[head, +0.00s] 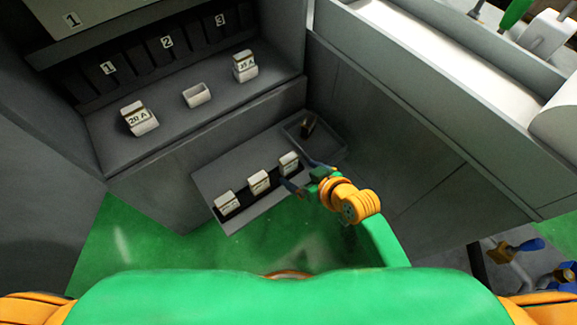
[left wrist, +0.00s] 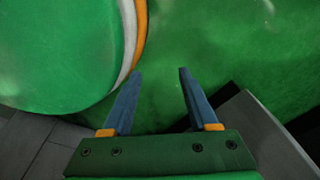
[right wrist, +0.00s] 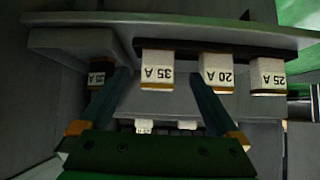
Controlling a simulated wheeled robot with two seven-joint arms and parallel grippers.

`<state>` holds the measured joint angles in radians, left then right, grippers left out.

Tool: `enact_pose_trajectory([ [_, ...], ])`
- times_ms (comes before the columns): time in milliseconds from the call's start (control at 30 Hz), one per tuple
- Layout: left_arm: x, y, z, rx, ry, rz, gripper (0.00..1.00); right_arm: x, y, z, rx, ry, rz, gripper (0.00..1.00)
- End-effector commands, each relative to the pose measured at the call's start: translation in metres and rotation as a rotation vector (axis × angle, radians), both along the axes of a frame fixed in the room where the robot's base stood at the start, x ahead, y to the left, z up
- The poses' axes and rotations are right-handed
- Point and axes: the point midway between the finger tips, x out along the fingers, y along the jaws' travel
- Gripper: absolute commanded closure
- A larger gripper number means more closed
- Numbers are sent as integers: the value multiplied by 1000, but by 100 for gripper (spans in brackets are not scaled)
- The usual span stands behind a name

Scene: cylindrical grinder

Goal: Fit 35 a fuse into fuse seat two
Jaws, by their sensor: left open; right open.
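A white fuse marked 35 A (right wrist: 157,72) stands in a dark holder strip, at the right end of the row in the head view (head: 288,160). My right gripper (head: 295,172) is open, its fingers just short of this fuse, one towards each side; contact cannot be told. Fuse seat two (head: 197,95) is an empty white socket in the middle of the upper ledge, under the number 2. My left gripper (left wrist: 157,72) is open and empty over green floor in the left wrist view; it is outside the head view.
A 20 A fuse (right wrist: 218,75) and a 25 A fuse (right wrist: 267,77) stand beside the 35 A one. A dark fuse (head: 307,128) lies in the bin (head: 330,153). Seats one (head: 140,118) and three (head: 245,68) hold fuses. Grey machine panels rise at the right.

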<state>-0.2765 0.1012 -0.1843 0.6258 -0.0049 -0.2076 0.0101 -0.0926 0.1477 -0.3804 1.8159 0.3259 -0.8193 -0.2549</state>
Motion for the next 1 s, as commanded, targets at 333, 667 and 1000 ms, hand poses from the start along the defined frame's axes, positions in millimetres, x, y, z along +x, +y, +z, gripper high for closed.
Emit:
enact_pose_trajectory([
  [333, 0, 2, -18, 2, -3, 4, 41, 42, 27, -13, 33, -95, 34, 3],
  [667, 15, 25, -38, 38, -37, 23, 41, 71, 47, -38, 31, -92, 32, 3],
  [1000, 17, 24, -37, 35, -41, 21, 41, 70, 46, -37, 31, -91, 32, 54],
])
